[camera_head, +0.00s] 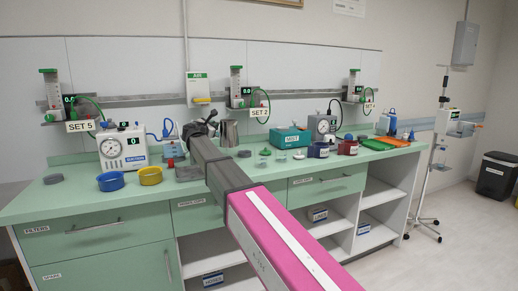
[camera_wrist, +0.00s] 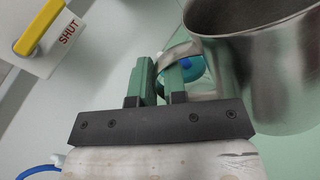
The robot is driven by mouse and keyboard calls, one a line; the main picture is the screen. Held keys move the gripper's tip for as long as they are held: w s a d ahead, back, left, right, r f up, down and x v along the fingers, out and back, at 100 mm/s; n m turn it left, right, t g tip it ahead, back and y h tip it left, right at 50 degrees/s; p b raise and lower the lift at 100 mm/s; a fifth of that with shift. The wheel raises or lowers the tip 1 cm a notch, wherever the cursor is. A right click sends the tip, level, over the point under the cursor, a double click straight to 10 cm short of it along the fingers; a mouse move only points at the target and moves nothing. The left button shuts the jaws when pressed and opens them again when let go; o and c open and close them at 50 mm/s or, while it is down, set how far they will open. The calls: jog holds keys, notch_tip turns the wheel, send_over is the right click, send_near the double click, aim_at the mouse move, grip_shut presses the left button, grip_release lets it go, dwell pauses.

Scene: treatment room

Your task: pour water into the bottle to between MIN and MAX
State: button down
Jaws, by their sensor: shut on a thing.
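A steel jug (camera_head: 229,133) stands at the back of the green counter; it fills the right side of the wrist view (camera_wrist: 262,60). My gripper (camera_wrist: 163,68) is shut on the jug's handle (camera_wrist: 180,49), beside the jug's body. In the head view my gripper (camera_head: 208,122) is small and partly hidden by my arm. A small clear bottle (camera_head: 281,156) stands right of my arm on the counter, near small green-topped pieces (camera_head: 299,153). Its MIN and MAX marks and any water in it are too small to tell. The water inside the jug is not visible.
A blue bowl (camera_head: 111,182) and a yellow bowl (camera_head: 151,176) stand left of my arm. A teal MIST box (camera_head: 291,138) and dark jars (camera_head: 318,150) stand to the right. Wall flowmeters hang behind, one marked SET 2 (camera_head: 237,88). A yellow-handled SHUT valve (camera_wrist: 40,27) is near my wrist.

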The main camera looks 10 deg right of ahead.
aim_at(232, 128)
jog(key=w+d, duration=0.1)
jog(key=d, duration=0.1)
jog(key=shift+w+d+f+m+g+h, duration=0.15)
jog(key=shift+w+d+m+g+h, duration=0.15)
jog(key=shift+w+h, duration=0.1)
